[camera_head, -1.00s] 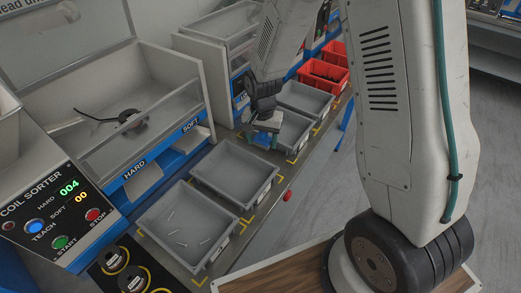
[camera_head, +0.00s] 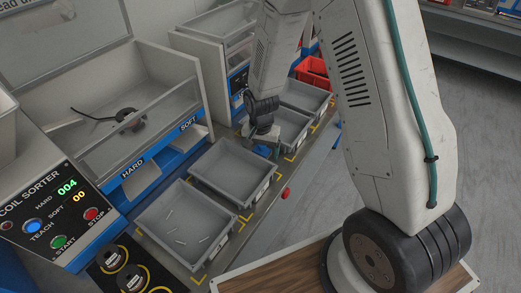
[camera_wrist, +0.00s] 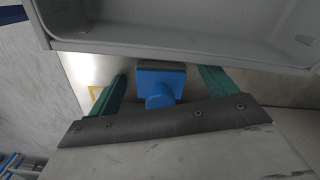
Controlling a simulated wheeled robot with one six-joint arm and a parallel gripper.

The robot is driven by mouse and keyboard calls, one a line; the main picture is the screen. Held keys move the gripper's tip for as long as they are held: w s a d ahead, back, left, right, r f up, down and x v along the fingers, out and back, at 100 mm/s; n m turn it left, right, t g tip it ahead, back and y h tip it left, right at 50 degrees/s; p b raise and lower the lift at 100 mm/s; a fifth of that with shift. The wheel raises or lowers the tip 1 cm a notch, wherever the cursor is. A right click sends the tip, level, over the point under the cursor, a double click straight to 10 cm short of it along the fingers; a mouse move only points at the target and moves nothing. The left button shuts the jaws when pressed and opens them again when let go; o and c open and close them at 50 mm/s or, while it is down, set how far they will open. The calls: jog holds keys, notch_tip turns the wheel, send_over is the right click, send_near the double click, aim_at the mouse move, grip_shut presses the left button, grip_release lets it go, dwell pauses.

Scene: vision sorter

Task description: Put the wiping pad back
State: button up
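The wiping pad (camera_wrist: 161,80) is a blue block with a round blue knob and a dark grey edge. In the wrist view it lies between my gripper's (camera_wrist: 165,86) two green fingers, over a light metal surface beside a grey bin. Gaps show on both sides between the pad and the fingers, so my gripper is open. In the head view my gripper (camera_head: 264,148) is low beside the row of grey bins, near the gap between two of them.
A grey bin (camera_wrist: 180,48) fills the top of the wrist view, close to the fingertips. In the head view, grey bins (camera_head: 236,172) and a red bin (camera_head: 312,72) line the bench edge. The coil sorter panel (camera_head: 50,222) stands at left. Open floor (camera_head: 310,190) lies right of the bench.

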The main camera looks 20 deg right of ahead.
notch_tip(320, 180, up, 11)
jog(key=shift+r, duration=1.05)
notch_tip(320, 180, up, 8)
jog(key=n, duration=0.2)
send_over(261, 146)
jog(key=s+d, duration=0.1)
jog(key=s, duration=0.3)
jog(key=s+d+r+n, duration=0.1)
jog(key=s+r+n, duration=0.1)
jog(key=s+r, duration=0.6)
jog(key=s+d+r+n+t, duration=0.1)
jog(key=s+r+n, duration=0.2)
jog(key=s, duration=1.1)
notch_tip(261, 146, up, 3)
jog(key=shift+s+d+f, duration=0.15)
jog(key=shift+s+d, duration=0.05)
